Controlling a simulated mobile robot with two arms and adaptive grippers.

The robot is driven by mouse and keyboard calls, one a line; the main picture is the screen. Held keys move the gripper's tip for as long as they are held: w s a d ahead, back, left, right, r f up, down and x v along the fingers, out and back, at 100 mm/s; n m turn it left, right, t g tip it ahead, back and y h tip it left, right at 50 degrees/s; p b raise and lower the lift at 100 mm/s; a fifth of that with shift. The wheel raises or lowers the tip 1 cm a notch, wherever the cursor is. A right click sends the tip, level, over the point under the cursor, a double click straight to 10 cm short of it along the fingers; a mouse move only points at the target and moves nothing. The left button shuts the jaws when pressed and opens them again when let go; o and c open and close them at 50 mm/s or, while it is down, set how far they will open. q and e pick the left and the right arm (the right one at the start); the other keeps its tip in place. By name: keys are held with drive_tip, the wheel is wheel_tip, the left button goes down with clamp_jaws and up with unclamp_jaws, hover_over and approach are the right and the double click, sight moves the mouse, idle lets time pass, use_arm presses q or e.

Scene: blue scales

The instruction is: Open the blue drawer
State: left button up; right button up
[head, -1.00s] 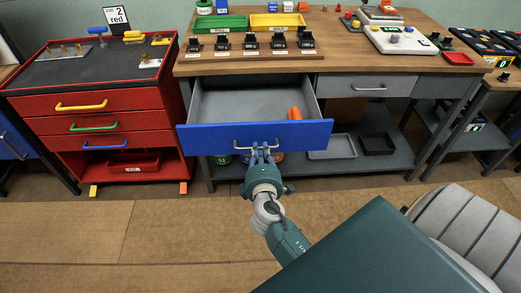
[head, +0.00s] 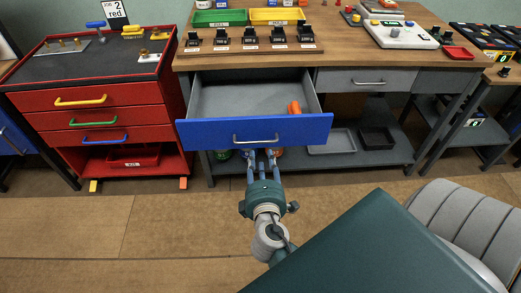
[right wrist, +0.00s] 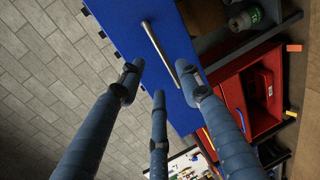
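The blue drawer (head: 300,129) under the wooden workbench stands pulled out, and its grey inside shows. Its front also shows in the right wrist view (right wrist: 118,30). Its metal handle (head: 256,139) is on the front; in the right wrist view the handle (right wrist: 155,45) lies beyond the fingertips. My right gripper (head: 260,156) is just below and in front of the handle, apart from it. In the right wrist view its fingers (right wrist: 160,76) are spread with nothing between them. My left gripper is not in view.
An orange object (head: 294,108) lies in the open drawer. A grey closed drawer (head: 345,82) is to its right. A red cabinet (head: 90,98) stands to the left. A grey chair (head: 470,220) is at the lower right. The floor in front is clear.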

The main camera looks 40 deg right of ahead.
drive_tip(key=v, duration=0.3)
drive_tip(key=shift+s+a+r, duration=0.1)
drive_tip(key=shift+s+a, duration=0.1)
drive_tip(key=shift+s, duration=0.1)
drive_tip(key=s+a+f+m+g+y, duration=0.1)
drive_tip(key=s+a+f+g+y, duration=0.2)
drive_tip(key=f, duration=0.9)
drive_tip(key=s+a+f+g+y, duration=0.15)
drive_tip(key=s+a+f, duration=0.3)
drive_tip(key=f, duration=0.65)
drive_tip(key=s+a+f+m+g+y, duration=0.1)
drive_tip(key=s+a+f+g+y, duration=0.2)
drive_tip(key=f, duration=0.9)
drive_tip(key=s+d+f+m+g, duration=0.1)
drive_tip(key=s+f+m, duration=0.1)
drive_tip(key=s+f, duration=0.3)
drive_tip(key=s+d+f+m+g, duration=0.2)
drive_tip(key=s+f, duration=0.3)
drive_tip(key=s, duration=0.7)
drive_tip(key=s+d+f+m+g, duration=0.1)
drive_tip(key=s+f+m, duration=0.2)
drive_tip(key=s, duration=0.6)
wheel_tip(320, 180, down, 3)
drive_tip(key=shift+s+d+r+g+y, duration=0.1)
drive_tip(key=shift+s+d+g+y, duration=0.15)
drive_tip(key=shift+s+g+y, duration=0.1)
drive_tip(key=shift+c, duration=0.3)
